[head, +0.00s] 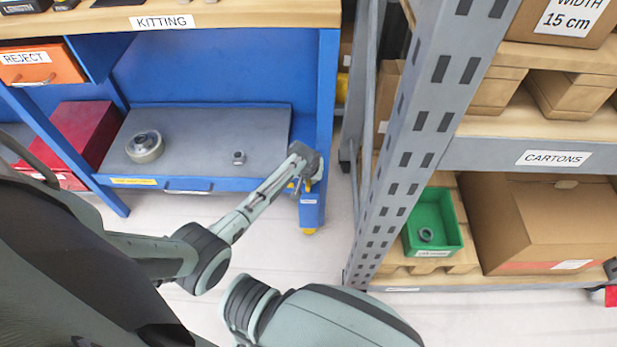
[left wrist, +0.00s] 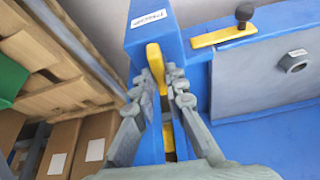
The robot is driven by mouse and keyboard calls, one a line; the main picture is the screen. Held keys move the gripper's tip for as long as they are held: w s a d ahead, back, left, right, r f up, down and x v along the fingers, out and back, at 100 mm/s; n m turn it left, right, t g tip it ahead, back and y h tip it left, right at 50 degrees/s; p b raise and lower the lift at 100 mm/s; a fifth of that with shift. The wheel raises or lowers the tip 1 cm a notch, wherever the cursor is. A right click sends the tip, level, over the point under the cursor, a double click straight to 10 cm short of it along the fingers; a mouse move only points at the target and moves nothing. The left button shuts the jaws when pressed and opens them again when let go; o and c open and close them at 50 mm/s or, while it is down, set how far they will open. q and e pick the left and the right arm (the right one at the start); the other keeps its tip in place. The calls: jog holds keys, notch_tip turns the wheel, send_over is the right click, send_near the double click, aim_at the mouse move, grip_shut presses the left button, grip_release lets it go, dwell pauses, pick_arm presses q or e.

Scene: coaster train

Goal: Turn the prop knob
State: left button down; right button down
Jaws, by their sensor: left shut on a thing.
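A yellow knob (left wrist: 155,62) stands out from a blue block (left wrist: 148,35) that carries a white label, too small to read. I take this to be the prop knob. My left gripper (left wrist: 157,88) has its fingers on both sides of the knob and is shut on it. In the head view my left gripper (head: 299,182) is at the blue block (head: 310,205), by the bench's right leg. There the gripper mostly hides the knob. My right gripper is not in view.
The blue KITTING bench has a grey lower shelf (head: 205,128) with a round metal part (head: 145,146) and a small nut (head: 239,157). A black knob (left wrist: 244,11) sits on a yellow bar. A grey rack upright (head: 420,130) stands close on the right, with cartons (head: 545,220) and a green bin (head: 432,222).

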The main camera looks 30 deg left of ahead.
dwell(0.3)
pick_arm(q)
jog(key=c, duration=1.6)
grip_release()
jog(key=shift+o, duration=0.2)
jog(key=shift+r, duration=0.1)
jog(key=v, duration=1.1)
jog(key=shift+r, duration=0.4)
jog(key=shift+d, duration=0.1)
